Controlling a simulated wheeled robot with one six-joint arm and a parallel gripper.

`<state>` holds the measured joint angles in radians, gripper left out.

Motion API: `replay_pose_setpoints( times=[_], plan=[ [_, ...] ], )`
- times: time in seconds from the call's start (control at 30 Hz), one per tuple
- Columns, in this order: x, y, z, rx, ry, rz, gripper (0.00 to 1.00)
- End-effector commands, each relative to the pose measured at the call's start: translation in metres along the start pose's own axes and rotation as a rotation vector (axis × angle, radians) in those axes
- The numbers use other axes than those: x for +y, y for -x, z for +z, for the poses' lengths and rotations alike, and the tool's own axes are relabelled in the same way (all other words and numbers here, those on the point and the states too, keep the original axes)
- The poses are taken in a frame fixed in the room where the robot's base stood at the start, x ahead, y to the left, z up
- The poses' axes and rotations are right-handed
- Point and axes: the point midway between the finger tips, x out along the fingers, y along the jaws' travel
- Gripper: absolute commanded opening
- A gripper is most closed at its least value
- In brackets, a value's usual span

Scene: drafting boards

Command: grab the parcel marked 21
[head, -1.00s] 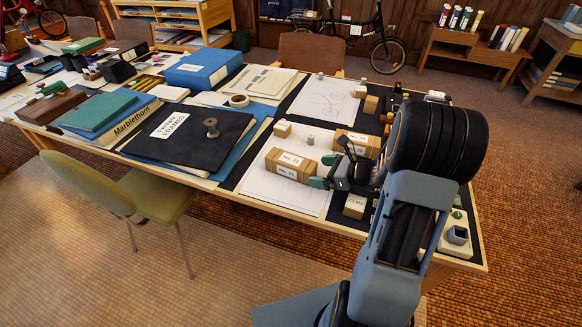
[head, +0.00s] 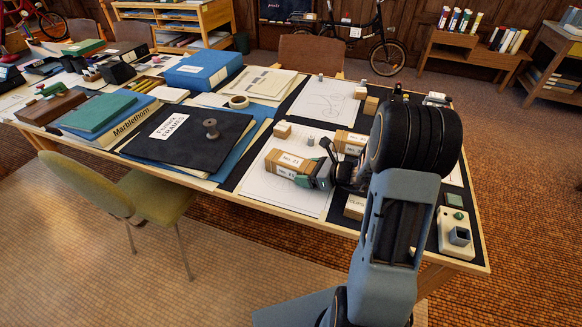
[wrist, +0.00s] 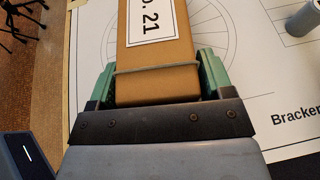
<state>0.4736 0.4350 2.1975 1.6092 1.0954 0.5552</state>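The parcel marked 21 (head: 284,171) is a brown box with a white label, lying on a white drawing sheet on the table. My gripper (head: 311,172) is at its right end in the head view. In the wrist view the parcel (wrist: 158,52) lies between the two green fingers of my gripper (wrist: 157,82), one on each side. The fingers look open, very close to its sides; contact is not clear. The label reads "o. 21" there, its start cut off by the frame.
Another brown labelled parcel (head: 350,142) lies just behind my gripper, and a small carton (head: 355,206) in front of it. A small grey cylinder (head: 311,140) and a wooden block (head: 282,130) stand behind the parcel. A black folder (head: 190,138) lies to the left.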

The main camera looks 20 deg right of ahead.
Motion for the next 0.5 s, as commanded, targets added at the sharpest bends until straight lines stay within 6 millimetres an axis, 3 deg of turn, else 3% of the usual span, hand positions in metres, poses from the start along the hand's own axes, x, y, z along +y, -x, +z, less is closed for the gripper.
replay_pose_setpoints(
  times=[0.5],
  plan=[
    [-0.0002, 0.0003, 0.001, -0.002, 0.001, 0.0, 0.26]
  ],
)
